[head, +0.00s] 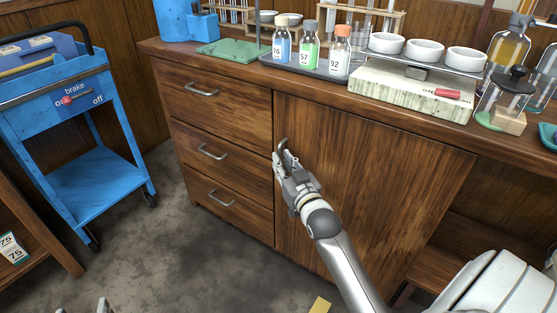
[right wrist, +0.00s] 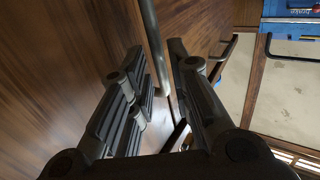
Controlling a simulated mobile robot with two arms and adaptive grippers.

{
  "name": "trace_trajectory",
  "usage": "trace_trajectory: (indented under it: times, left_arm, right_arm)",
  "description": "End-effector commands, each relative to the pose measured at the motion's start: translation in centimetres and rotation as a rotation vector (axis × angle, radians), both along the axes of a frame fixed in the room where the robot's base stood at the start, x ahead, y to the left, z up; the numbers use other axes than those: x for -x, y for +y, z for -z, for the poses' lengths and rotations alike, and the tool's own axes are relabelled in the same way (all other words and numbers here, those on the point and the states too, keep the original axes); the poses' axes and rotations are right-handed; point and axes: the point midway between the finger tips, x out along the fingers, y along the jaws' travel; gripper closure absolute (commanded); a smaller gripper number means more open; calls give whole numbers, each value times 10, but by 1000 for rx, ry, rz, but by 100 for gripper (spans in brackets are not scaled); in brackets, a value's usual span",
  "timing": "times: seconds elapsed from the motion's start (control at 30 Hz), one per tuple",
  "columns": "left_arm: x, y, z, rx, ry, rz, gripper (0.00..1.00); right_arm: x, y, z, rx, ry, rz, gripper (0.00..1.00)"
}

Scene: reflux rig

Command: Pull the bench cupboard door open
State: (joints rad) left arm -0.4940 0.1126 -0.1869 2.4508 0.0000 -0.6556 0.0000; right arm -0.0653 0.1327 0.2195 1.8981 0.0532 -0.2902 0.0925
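The cupboard door (head: 370,180) is a brown wooden panel to the right of the drawers and looks closed. Its metal handle (head: 283,146) is near the door's left edge, partly hidden by my right gripper (head: 283,161). In the right wrist view the handle (right wrist: 152,45) is a grey bar seen in the gap between the fingers of my right gripper (right wrist: 160,90). The fingers are apart, and I see no clear contact with the bar. Only the separated tips of my left gripper (head: 96,306) show at the bottom left, empty.
Three drawers with handles (head: 213,152) are left of the door. The bench top (head: 225,69) carries bottles (head: 309,48), bowls and glassware. A blue cart (head: 95,185) stands at the left. Grey floor (head: 170,260) lies clear before the drawers.

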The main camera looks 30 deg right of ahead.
Motion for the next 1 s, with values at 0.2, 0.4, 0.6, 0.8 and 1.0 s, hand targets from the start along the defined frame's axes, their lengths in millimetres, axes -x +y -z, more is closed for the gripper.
trace_trajectory:
  times: [0.2,0.4,0.6,0.8,1.0]
  left_arm:
    - [-8,-6,-24,35,-138,9,46]
    - [-10,-8,-35,47,-188,13,46]
    - [-11,-8,-36,48,-194,13,46]
    - [-10,-8,-36,48,-192,13,46]
    - [-10,-8,-36,48,-192,13,46]
  right_arm:
    - [-23,-4,0,0,-2,0,81]
    - [-30,-6,0,0,0,0,81]
    - [-31,-6,0,0,0,0,81]
    - [-30,-6,0,0,0,0,99]
    - [-30,-6,0,0,0,0,100]
